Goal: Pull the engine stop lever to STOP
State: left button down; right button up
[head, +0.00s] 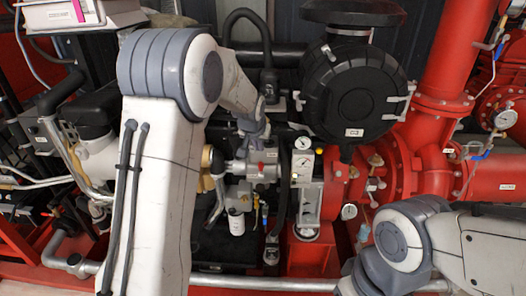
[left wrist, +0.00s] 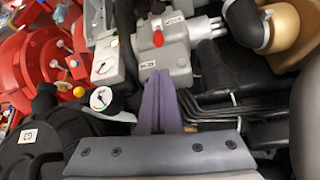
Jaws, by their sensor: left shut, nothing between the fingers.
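A small red knob (head: 261,166) sits on a grey engine housing (head: 262,156) near the middle of the head view. It also shows in the left wrist view (left wrist: 158,39) on the grey block. I cannot tell for sure that it is the engine stop lever, and no STOP marking is readable. My left gripper (left wrist: 158,76) is shut and empty, its purple-grey fingertips against or just in front of the labelled lower part of the grey block. In the head view my left gripper (head: 256,135) is just above the housing, partly hidden by my arm. My right gripper is out of view.
A round black air filter (head: 355,97) stands right of the housing. A gauge panel (head: 303,172) is close beside it. Red pipes (head: 440,80) fill the right side. Hoses and pipes crowd the space around my left gripper.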

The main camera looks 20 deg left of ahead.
aim_at(262, 157)
pick_arm(q)
jog(key=shift+a, duration=0.1)
jog(key=p+x, duration=0.2)
jog(key=x, duration=0.8)
jog(key=shift+p, duration=0.4)
